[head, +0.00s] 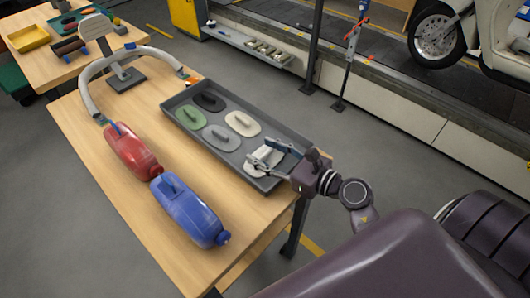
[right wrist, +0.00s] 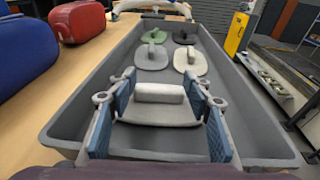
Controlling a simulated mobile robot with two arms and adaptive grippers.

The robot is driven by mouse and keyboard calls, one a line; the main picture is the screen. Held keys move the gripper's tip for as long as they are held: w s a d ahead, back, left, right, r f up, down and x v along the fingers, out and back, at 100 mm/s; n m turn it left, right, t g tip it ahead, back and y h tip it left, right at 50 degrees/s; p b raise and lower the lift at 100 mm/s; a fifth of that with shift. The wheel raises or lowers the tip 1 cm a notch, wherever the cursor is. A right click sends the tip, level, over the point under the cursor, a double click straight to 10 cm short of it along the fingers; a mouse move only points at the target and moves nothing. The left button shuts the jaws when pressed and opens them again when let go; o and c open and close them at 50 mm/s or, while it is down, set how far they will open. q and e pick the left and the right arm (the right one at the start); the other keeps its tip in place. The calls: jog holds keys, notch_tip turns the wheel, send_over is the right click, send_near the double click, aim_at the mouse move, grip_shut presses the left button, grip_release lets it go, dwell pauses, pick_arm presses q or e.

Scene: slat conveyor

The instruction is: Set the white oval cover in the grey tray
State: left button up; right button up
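The grey tray (head: 180,95) lies on the wooden table; its wall also shows in the right wrist view (right wrist: 70,95). The white oval cover (head: 262,158) is inside the tray at its near right end, partly hidden by my right gripper (head: 275,153). In the right wrist view the white cover (right wrist: 160,93) has its raised handle between the two blue-padded fingers of my right gripper (right wrist: 160,100). The fingers are spread, with small gaps beside the handle. The cover appears to lie flat on the tray floor. My left gripper is not in view.
Black (head: 209,101), green (head: 190,116), cream (head: 243,122) and grey (head: 220,138) covers lie farther along the tray. A red container (head: 133,150) and a blue container (head: 190,208) lie left of the tray. A curved grey tube (head: 95,75) is behind them.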

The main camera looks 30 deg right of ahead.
jog(key=shift+o, duration=0.8)
jog(key=shift+s+a+f, duration=0.1)
jog(key=shift+s+f, duration=0.1)
jog(key=shift+f, duration=0.55)
jog(key=shift+r, duration=0.25)
jog(key=shift+r+p, duration=0.5)
jog(key=shift+p, duration=0.1)
jog(key=b+v, duration=0.3)
jog(key=v, duration=0.7)
jog(key=shift+s+r, duration=0.2)
jog(key=shift+s+d+r, duration=0.35)
jog(key=shift+s+d, duration=0.1)
jog(key=shift+s, duration=0.15)
